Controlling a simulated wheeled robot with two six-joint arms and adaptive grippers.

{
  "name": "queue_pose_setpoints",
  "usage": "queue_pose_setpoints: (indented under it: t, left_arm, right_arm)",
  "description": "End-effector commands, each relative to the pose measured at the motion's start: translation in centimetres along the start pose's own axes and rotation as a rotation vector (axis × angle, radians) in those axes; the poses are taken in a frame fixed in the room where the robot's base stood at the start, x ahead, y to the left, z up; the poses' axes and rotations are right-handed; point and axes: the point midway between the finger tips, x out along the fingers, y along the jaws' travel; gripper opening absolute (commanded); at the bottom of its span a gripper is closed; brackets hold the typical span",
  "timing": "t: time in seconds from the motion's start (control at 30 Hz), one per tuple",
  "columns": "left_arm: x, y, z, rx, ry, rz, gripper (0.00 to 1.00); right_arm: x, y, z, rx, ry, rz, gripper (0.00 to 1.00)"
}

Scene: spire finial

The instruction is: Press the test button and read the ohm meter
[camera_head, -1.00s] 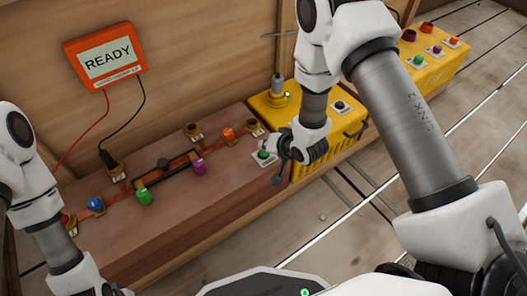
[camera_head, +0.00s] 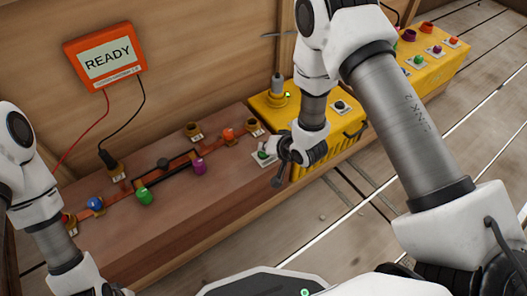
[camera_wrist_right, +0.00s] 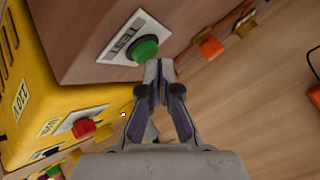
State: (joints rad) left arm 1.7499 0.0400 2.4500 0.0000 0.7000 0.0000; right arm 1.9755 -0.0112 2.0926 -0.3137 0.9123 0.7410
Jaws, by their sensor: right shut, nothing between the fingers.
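The orange ohm meter (camera_head: 106,56) on the back wall reads READY. The green test button (camera_head: 262,155) sits on a white plate at the right end of the brown bench, partly hidden by my right gripper (camera_head: 268,149). In the right wrist view the green button (camera_wrist_right: 145,50) shows beside the word TEST. My right gripper (camera_wrist_right: 158,68) is shut and empty, its tips at the button's edge; I cannot tell whether they touch it. My left arm shows at the left, but its gripper is out of view.
The brown bench (camera_head: 150,228) carries copper strips with a blue knob (camera_head: 95,204), a green knob (camera_head: 144,197) and a purple knob (camera_head: 199,166). A yellow box (camera_head: 355,117) with a black button adjoins it on the right. Red and black leads run from the meter.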

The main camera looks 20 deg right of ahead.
Motion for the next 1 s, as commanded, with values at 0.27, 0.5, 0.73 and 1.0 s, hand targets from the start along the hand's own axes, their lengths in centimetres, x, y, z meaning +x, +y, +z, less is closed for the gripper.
queue_pose_setpoints:
  t: [0.27, 0.5, 0.73, 1.0]
  left_arm:
    - [0.11, 0.0, 0.0, 0.0, 0.0, 0.0, 0.5]
    - [0.19, 0.0, 0.0, 0.0, 0.0, 0.0, 0.5]
    - [0.22, 0.0, 0.0, 0.0, 0.0, 0.0, 0.5]
    - [-0.04, 0.0, 0.0, 0.0, 0.0, 0.0, 0.5]
  right_arm:
    - [0.26, 0.19, 0.19, 0.0, 0.0, 0.0, 0.0]
    - [0.46, 0.33, 0.32, 0.0, 0.0, 0.0, 0.0]
    - [0.58, 0.41, 0.4, 0.0, 0.0, 0.0, 0.0]
    - [0.4, 0.3, 0.3, 0.0, 0.0, 0.0, 0.0]
